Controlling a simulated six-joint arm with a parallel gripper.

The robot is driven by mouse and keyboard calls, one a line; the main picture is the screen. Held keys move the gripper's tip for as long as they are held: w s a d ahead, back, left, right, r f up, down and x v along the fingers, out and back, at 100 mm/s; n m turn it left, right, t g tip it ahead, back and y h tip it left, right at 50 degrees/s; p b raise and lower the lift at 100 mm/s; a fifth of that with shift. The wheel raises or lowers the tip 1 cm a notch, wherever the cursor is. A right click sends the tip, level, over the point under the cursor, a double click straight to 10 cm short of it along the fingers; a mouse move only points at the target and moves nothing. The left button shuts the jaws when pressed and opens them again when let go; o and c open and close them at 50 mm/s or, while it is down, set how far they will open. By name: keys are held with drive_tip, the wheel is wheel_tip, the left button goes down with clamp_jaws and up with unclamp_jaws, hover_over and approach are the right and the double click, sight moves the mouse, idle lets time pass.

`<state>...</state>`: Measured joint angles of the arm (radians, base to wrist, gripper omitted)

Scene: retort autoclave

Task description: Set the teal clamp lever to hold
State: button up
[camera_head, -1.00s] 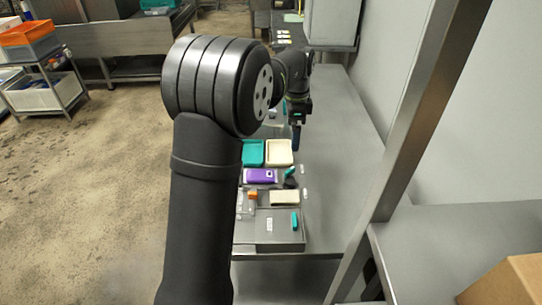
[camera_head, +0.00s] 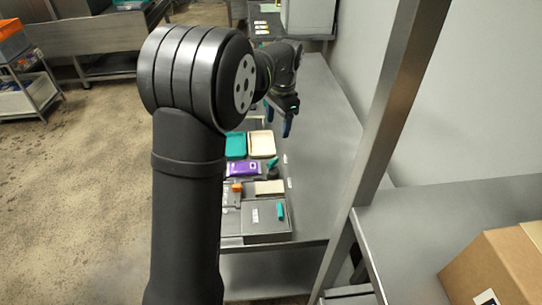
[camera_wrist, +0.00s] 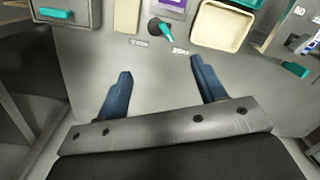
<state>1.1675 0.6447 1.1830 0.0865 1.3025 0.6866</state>
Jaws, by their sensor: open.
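The teal clamp lever (camera_wrist: 166,29) sits on a dark round pivot at the top middle of the wrist view. Its teal end points down and right, roughly toward the right one of two small labels; their words are too small to read. In the head view the lever (camera_head: 272,162) stands right of the purple item. My gripper (camera_wrist: 160,68) is open, its two blue fingers wide apart and empty. In the wrist view the fingertips lie below the lever and apart from it. In the head view my gripper (camera_head: 278,116) is above the bench, beyond the lever.
A cream tray (camera_wrist: 221,27) and a teal tray (camera_head: 236,146) lie near the lever, with a purple item (camera_head: 243,169). A grey box (camera_head: 262,229) has another teal handle (camera_wrist: 55,13). A steel post (camera_head: 385,120) rises at right. The bench's right strip is clear.

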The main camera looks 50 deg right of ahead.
sight(273, 160)
drive_tip(key=s+n+t, duration=0.4)
drive_tip(key=s+n, duration=0.1)
drive_tip(key=n, duration=1.6)
drive_tip(key=shift+g, duration=0.3)
drive_tip(key=x, duration=1.2)
drive_tip(key=d+x, duration=0.1)
drive_tip(key=x, duration=0.5)
drive_tip(key=c, duration=1)
